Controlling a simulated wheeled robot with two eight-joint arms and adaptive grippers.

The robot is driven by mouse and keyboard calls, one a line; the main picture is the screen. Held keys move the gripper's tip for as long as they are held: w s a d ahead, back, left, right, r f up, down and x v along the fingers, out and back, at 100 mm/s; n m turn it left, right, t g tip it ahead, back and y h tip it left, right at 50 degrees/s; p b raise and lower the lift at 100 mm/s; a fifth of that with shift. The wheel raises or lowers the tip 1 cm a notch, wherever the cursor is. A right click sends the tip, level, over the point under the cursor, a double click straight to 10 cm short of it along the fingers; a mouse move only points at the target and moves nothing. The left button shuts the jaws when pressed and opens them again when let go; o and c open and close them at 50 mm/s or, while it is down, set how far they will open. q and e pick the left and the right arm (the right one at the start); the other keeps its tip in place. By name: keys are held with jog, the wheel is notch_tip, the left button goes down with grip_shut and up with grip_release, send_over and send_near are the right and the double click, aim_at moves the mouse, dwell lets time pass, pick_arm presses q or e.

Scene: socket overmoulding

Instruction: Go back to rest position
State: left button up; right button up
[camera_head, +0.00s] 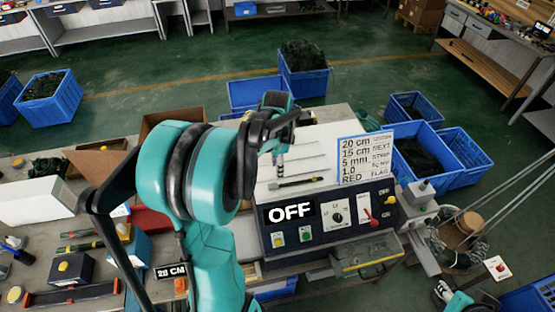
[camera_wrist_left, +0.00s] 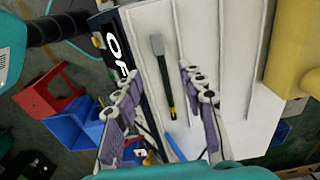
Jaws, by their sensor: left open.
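My left gripper (camera_head: 279,168) is over the white top of the control machine (camera_head: 330,213) in the head view. In the left wrist view its two fingers (camera_wrist_left: 160,92) are apart, with nothing held between them. A tool with a dark green handle and a grey flat end (camera_wrist_left: 160,70) lies on the white top beneath the fingers. It also shows in the head view (camera_head: 297,182), below the fingertips. The machine's display reads OFF. A teal and white part of my right arm shows at the lower right edge; its jaws cannot be made out.
A sign with printed lines (camera_head: 366,159) stands at the back of the machine. The bench (camera_head: 60,217) left of it holds tools and boxes. Blue crates (camera_head: 303,82) stand on the green floor behind and at the right (camera_head: 459,150). A cable coil (camera_head: 460,250) hangs at the right.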

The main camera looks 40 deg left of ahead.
pick_arm(q)
jog(key=shift+r, duration=2)
jog(key=s+d+f+n+t+b, duration=0.3)
jog(key=d+f+b, duration=0.6)
jog(key=b, duration=0.3)
jog(key=s+d+f+n+t+b, duration=0.4)
jog(key=s+d+f+b, duration=0.2)
jog(key=d+f+b, duration=0.4)
notch_tip(320, 180, down, 2)
jog(key=shift+d+n+b, duration=0.3)
jog(key=shift+n+b, duration=0.1)
jog(key=shift+b, duration=0.5)
